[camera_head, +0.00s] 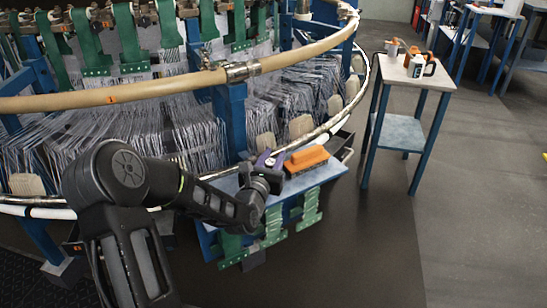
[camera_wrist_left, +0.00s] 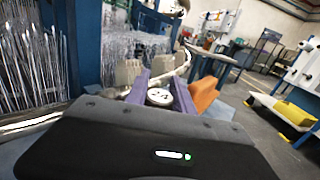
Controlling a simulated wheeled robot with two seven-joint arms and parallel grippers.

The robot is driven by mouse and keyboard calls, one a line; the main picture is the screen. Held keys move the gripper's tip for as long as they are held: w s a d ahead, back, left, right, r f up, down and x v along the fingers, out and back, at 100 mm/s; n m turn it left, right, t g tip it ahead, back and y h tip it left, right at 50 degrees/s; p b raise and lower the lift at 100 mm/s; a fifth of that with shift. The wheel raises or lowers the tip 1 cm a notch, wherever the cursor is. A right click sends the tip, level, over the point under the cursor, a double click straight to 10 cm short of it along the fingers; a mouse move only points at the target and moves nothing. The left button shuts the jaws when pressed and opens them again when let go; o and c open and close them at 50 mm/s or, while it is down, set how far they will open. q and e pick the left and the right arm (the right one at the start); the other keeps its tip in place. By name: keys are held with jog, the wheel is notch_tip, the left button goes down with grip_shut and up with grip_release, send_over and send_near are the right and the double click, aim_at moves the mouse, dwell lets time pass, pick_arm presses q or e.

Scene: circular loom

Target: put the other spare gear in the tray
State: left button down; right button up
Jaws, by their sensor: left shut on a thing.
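My left gripper (camera_head: 268,160) has purple fingers and is over the light blue shelf at the loom's edge. In the left wrist view its fingers (camera_wrist_left: 160,92) are shut on a small round silver gear (camera_wrist_left: 160,97) with holes in its face. In the head view the gear is too small to make out clearly between the fingertips. A dark, tray-like edge (camera_head: 342,146) shows at the right end of the shelf; I cannot tell whether it is the tray, nor see inside it. My right gripper is not in view.
An orange brush (camera_head: 306,160) lies on the shelf (camera_head: 325,174) just right of my left gripper. Green straps (camera_head: 273,226) hang below. The loom's curved rail (camera_head: 325,128) runs behind. A side table (camera_head: 402,72) with mugs stands right, with clear floor between.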

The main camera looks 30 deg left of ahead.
pick_arm(q)
jog(key=c, duration=1.1)
grip_release()
jog(key=shift+r, duration=0.2)
jog(key=p+v, duration=0.1)
jog(key=v, duration=0.7)
jog(key=shift+s+d+p, duration=0.1)
jog(key=shift+s+p, duration=0.2)
jog(key=shift+s, duration=0.1)
jog(key=shift+p+v, duration=1.05)
jog(key=shift+p, duration=0.2)
jog(key=shift+s+d+p, duration=0.1)
jog(key=shift+s+p, duration=0.2)
jog(key=shift+s, duration=0.15)
jog(key=shift+f, duration=0.15)
